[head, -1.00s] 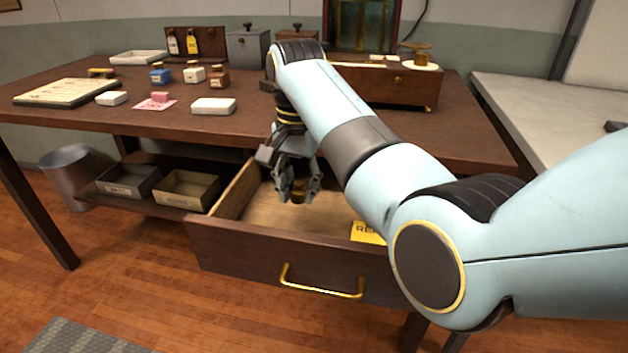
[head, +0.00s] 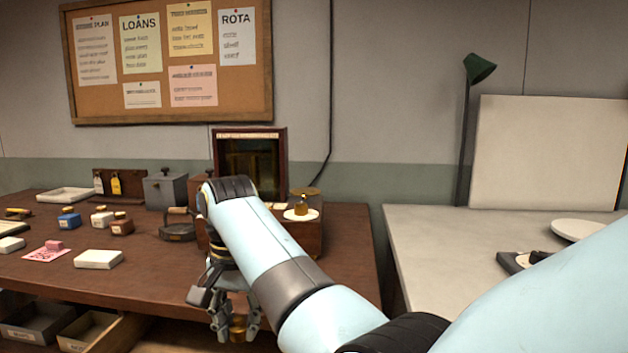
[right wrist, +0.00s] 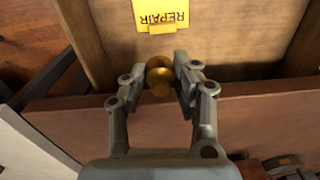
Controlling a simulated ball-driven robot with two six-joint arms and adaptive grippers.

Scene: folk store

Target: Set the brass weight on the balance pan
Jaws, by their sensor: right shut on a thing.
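The brass weight (head: 237,322) is a small knobbed cylinder. My right gripper (head: 236,327) is shut on it, in front of the table's front edge. In the right wrist view the weight (right wrist: 160,74) sits between the two fingertips (right wrist: 159,80), with the drawer's inside beyond it. The balance stands on the table's right end: a wooden case (head: 309,235) with a white disc (head: 300,215) and a round brass pan (head: 305,190) on top. The pan is up and to the right of my gripper. My left gripper is not in view.
The right wrist view shows the drawer wall (right wrist: 235,35) and a yellow REPAIR card (right wrist: 160,14). A dark iron-like object (head: 178,228) and a grey box (head: 165,190) stand left of the balance. A pale counter (head: 440,250) lies to the right.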

